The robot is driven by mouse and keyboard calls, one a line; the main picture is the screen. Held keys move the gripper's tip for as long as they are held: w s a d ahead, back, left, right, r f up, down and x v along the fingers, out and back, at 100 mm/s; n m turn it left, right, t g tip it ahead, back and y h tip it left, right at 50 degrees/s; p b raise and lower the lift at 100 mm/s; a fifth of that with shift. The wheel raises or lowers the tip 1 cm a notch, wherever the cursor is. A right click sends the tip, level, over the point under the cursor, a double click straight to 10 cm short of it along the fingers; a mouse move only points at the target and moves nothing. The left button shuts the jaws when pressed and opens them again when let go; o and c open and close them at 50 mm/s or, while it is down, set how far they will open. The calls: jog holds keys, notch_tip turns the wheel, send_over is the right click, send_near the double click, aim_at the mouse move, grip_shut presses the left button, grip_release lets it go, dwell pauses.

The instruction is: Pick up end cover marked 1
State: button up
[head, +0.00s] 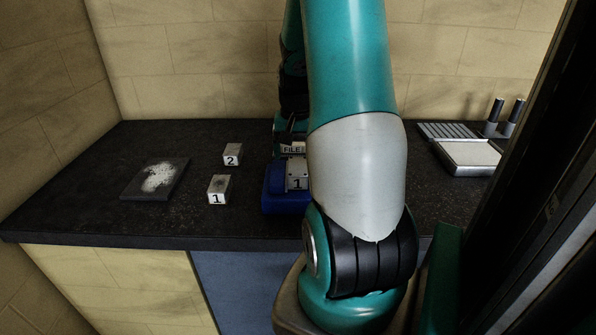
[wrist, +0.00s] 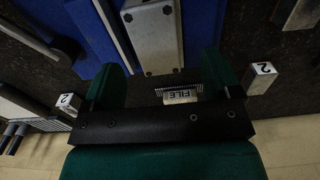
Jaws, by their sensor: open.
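In the head view, a grey piece marked 1 (head: 297,182) sits in or against a blue body (head: 275,203). A separate small grey block marked 1 (head: 218,189) stands on the bench to the left. I cannot tell from shape alone which is the end cover. In the wrist view, a grey plate with screws (wrist: 155,38) lies between blue parts, just beyond the fingertips; its number does not show. My gripper (wrist: 164,78) is open and empty, with its green fingers apart, near a label reading FILE (wrist: 180,96). My arm hides much of the gripper in the head view.
A block marked 2 (head: 232,154) stands behind the left block marked 1. A dark plate with white powder (head: 156,178) lies further left. A pale-topped tray (head: 470,155) and two upright rods (head: 503,118) stand at right.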

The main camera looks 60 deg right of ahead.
aim_at(298, 166)
jog(key=shift+s+f+p, duration=0.15)
jog(key=shift+f+p, duration=0.05)
jog(key=shift+f, duration=0.8)
jog(key=shift+s+f+p, duration=0.1)
jog(key=shift+f+p, duration=0.05)
jog(key=shift+f, duration=0.8)
jog(key=c, duration=1.4)
jog(key=shift+d+r, duration=0.1)
